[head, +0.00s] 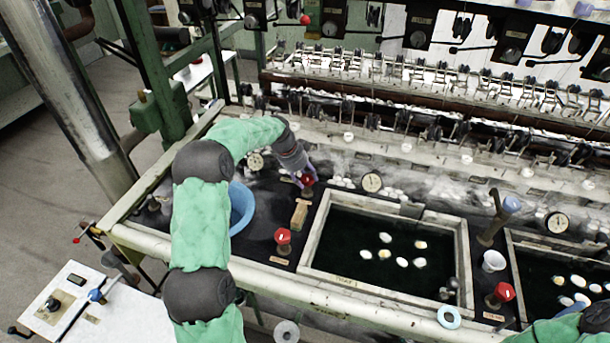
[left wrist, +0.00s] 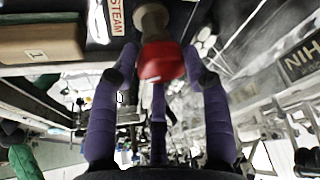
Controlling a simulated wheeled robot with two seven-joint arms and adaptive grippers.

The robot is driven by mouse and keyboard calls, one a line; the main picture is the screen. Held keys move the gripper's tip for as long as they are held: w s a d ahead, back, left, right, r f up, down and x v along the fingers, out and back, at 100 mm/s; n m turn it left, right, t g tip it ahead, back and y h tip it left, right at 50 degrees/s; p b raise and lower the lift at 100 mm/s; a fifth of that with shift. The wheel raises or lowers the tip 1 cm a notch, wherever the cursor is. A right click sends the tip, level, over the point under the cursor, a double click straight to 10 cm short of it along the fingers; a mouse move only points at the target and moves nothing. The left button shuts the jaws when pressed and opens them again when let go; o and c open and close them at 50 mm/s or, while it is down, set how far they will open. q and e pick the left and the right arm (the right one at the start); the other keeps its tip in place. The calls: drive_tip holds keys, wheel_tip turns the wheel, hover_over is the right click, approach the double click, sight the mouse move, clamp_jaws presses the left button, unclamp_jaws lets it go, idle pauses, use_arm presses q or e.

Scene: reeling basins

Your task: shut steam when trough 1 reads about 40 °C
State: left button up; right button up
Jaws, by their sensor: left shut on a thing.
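In the left wrist view the red knob (left wrist: 162,62) sits between the purple fingers, beside a label (left wrist: 116,18) reading STEAM. The left trough (head: 309,243), probably trough 1, holds dark water with several pale cocoons (head: 385,238). A round dial (head: 372,182) stands behind it; its reading is too small to tell.
Another red knob (head: 283,236) stands left of the trough, near a wooden block (head: 299,213) and a blue basin (head: 241,208) partly behind my left arm. A second trough (head: 512,262) lies at right, with a red knob (head: 504,292) and white cup (head: 494,261) between. Steam drifts behind.

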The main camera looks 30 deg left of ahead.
use_arm(q)
drive_tip(key=shift+w+a+r+m+g+h+p, duration=0.15)
drive_tip(key=shift+m+h+p, duration=0.1)
drive_tip(key=shift+m, duration=0.45)
drive_tip(key=shift+w+d+r+m+g+h+p, duration=0.15)
drive_tip(key=shift+m+g+p, duration=0.1)
drive_tip(key=shift+m, duration=0.45)
drive_tip(key=shift+w+a+r+m+g+h+p, duration=0.1)
drive_tip(key=shift+m+h+p, duration=0.15)
drive_tip(key=shift+m, duration=0.45)
drive_tip(key=o, duration=1.1)
drive_tip(key=shift+w, duration=0.1)
drive_tip(key=shift+d+f, duration=0.2)
drive_tip(key=shift+a+f, duration=0.1)
drive_tip(key=shift+s+a+r, duration=0.2)
drive_tip(key=shift+s+r, duration=0.05)
drive_tip(key=shift+r, duration=0.15)
drive_tip(key=v, duration=1.1)
drive_tip(key=shift+w+r, duration=0.1)
drive_tip(key=shift+w, duration=0.05)
